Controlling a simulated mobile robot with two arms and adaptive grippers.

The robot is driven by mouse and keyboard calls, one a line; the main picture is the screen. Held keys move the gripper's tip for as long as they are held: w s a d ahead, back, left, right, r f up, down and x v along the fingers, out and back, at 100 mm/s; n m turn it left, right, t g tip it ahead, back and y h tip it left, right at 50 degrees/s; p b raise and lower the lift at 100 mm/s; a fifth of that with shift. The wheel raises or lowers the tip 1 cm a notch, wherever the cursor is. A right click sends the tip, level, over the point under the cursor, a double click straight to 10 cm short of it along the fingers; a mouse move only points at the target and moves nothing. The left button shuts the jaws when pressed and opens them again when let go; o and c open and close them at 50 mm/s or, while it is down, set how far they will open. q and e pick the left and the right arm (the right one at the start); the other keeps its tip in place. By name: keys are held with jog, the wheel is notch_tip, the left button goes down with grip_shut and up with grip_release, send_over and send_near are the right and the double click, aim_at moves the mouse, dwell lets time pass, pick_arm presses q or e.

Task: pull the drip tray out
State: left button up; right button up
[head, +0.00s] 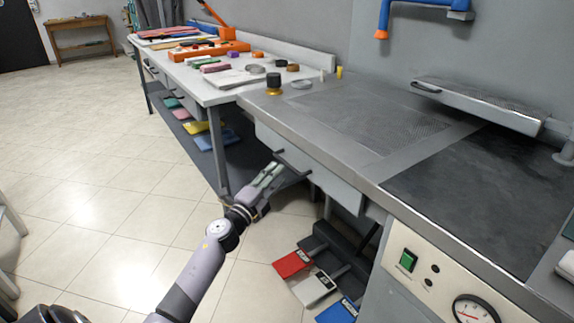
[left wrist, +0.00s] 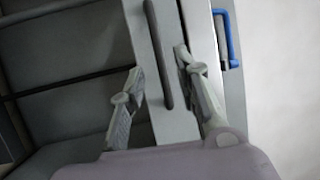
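The drip tray (head: 335,186) is a grey metal drawer front under the perforated worktop. A dark bar handle (head: 291,161) is fixed across its front. My left gripper (head: 272,172) is just in front of the handle, reaching up from the lower left. In the left wrist view, the handle (left wrist: 158,55) is a dark bar running between the two spread fingers (left wrist: 158,68). The gripper is open, and neither finger is visibly closed on the bar. The inside of the tray is hidden. My right gripper is not in view.
Red, white and blue pedals (head: 314,287) stand on the floor below the tray. A control panel with a green switch (head: 407,260) and a gauge is at right. A white table (head: 215,95) with tools adjoins at left. The tiled floor (head: 110,190) is clear.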

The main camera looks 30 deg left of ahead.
aim_at(287, 163)
pick_arm(q)
jog(key=shift+w+r, duration=0.25)
jog(key=shift+w, duration=1.25)
jog(key=shift+w+r, duration=0.2)
jog(key=shift+w, duration=1.3)
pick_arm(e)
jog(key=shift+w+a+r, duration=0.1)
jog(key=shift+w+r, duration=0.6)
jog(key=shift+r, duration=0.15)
pick_arm(q)
jog(key=shift+c, duration=0.6)
grip_shut()
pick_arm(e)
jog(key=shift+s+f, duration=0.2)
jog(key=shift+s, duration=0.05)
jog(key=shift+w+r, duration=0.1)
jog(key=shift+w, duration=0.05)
